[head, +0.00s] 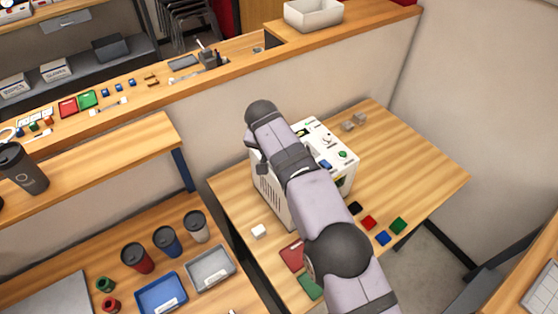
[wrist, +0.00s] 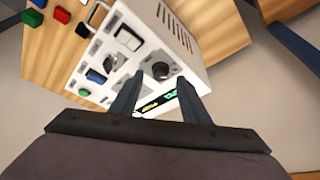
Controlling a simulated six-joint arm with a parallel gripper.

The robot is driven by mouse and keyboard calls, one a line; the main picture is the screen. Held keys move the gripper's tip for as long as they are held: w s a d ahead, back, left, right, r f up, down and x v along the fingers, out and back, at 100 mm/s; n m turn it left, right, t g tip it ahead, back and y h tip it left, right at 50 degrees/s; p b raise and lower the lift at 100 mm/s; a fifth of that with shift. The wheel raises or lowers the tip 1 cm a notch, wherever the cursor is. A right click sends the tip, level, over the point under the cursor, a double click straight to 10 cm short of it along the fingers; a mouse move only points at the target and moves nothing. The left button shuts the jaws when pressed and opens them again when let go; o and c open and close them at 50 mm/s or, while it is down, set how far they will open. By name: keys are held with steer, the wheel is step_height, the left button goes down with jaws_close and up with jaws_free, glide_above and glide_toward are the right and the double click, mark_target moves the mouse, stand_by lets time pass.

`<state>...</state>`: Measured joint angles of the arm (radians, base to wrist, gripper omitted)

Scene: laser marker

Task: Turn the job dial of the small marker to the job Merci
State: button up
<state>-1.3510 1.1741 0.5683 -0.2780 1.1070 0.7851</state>
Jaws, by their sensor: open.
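The small marker is a white box (head: 272,197) on the wooden table, partly hidden behind my arm in the head view. In the wrist view its white casing (wrist: 184,37) fills the upper middle. A dark round dial (wrist: 160,70) on its panel shows between the tips of my gripper (wrist: 157,82), which is open and empty. I cannot tell whether the fingers touch the panel. A dark display (wrist: 158,103) with green and yellowish text is partly framed by the fingers; the text is too small to read. My gripper is hidden in the head view.
The panel also carries another knob (wrist: 111,61), a blue button (wrist: 96,76) and a green button (wrist: 84,92). Black, red, blue and green (head: 398,226) pieces lie right of the marker. A white block (head: 259,231) lies left.

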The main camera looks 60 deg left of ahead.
steer(key=shift+b+v, duration=1)
steer(key=shift+v, duration=1.4)
steer(key=w+d+m+h, duration=0.2)
steer(key=w+d, duration=1.6)
steer(key=d, duration=0.4)
steer(key=w+d+f+m+g+h, duration=0.1)
steer(key=d+m+g, duration=0.1)
steer(key=d, duration=1.8)
steer(key=s+d+f+m, duration=0.1)
steer(key=s+d+f, duration=0.2)
steer(key=s+d, duration=0.5)
steer(key=s+d+f+m+g+b, duration=0.1)
steer(key=s+d+f+m, duration=0.1)
steer(key=s+d, duration=0.6)
steer(key=d+f, duration=0.1)
steer(key=d, duration=0.3)
steer(key=shift+d, duration=0.3)
